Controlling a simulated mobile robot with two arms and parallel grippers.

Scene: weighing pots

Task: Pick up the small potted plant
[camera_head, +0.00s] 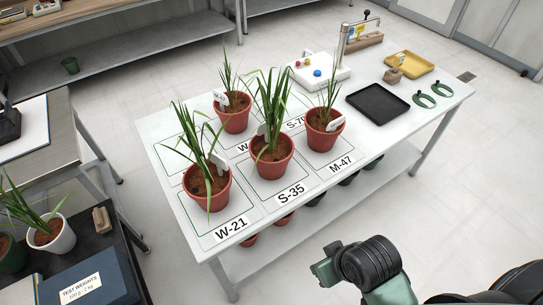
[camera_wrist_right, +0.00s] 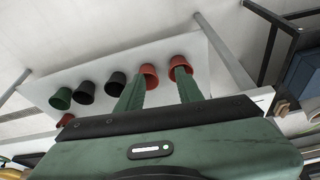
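Several plants in terracotta pots stand on the white table in the head view. One pot (camera_head: 207,188) is at label W-21, one (camera_head: 271,160) at S-35, one (camera_head: 323,133) at M-47, and another (camera_head: 233,116) stands behind. They look close in size; I cannot tell which is meant by the small one. My right gripper (camera_head: 323,268) is beside the table's front edge, away from these plants. In the right wrist view its two green fingers (camera_wrist_right: 161,76) are apart, with nothing held between them. My left gripper is out of view.
Empty terracotta, black and green pots (camera_wrist_right: 115,84) stand on the lower shelf. A black tray (camera_head: 378,104), green rings (camera_head: 425,101), yellow tray (camera_head: 410,65) and white scale (camera_head: 318,79) are on the right of the table. A white pot (camera_head: 52,236) stands at left.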

